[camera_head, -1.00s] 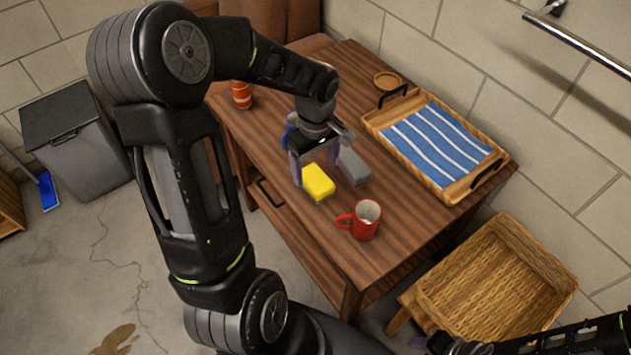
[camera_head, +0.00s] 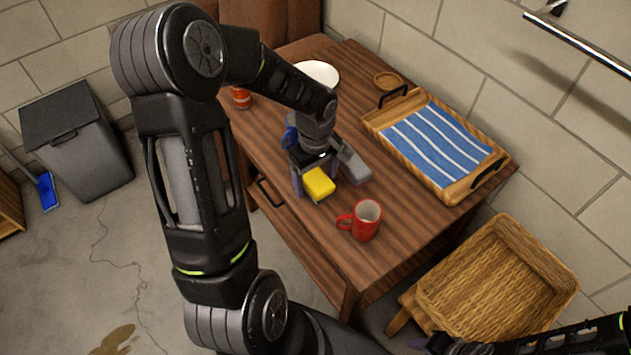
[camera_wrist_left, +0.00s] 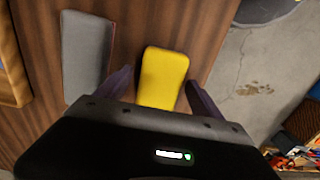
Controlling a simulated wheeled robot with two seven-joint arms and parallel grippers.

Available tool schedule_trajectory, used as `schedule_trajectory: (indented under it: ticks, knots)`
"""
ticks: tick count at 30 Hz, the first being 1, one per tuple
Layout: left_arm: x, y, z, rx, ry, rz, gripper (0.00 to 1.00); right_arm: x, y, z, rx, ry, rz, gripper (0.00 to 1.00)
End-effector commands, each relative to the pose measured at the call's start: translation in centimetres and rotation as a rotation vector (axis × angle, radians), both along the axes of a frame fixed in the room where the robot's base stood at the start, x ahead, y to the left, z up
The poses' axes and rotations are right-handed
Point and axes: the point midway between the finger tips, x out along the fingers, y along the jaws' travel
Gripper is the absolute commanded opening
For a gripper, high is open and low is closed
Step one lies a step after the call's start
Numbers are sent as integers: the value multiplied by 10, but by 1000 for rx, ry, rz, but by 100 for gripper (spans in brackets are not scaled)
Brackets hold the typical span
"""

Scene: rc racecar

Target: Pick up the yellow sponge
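The yellow sponge (camera_head: 319,184) lies on the wooden table (camera_head: 310,235), left of the red mug in the head view. My left gripper (camera_head: 314,187) is low at the sponge, pointing down. In the left wrist view the sponge (camera_wrist_left: 162,77) sits between the two fingers of the left gripper (camera_wrist_left: 163,95). The fingers are apart, with a visible gap beside the sponge, so the gripper is open. Part of my right gripper (camera_head: 430,345) shows at the bottom right edge; its fingers cannot be made out.
A grey sponge-like block (camera_head: 353,164) lies close to the left gripper; it also shows in the left wrist view (camera_wrist_left: 86,52). A red mug (camera_head: 365,220) stands nearby. A wooden tray (camera_head: 375,122) with a striped blue cloth lies farther right. A wicker basket (camera_head: 545,265) stands below.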

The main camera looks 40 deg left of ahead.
Motion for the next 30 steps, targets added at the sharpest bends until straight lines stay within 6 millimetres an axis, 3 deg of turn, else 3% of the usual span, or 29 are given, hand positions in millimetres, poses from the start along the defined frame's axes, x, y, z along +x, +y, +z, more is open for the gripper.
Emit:
schedule_trajectory:
  ticks: [22,30]
  knots:
    - [0,0,0,0,0,0,14,0,0,0,0,0,0,36]
    - [0,0,1,1,-1,0,13,0,0,0,0,0,0,36]
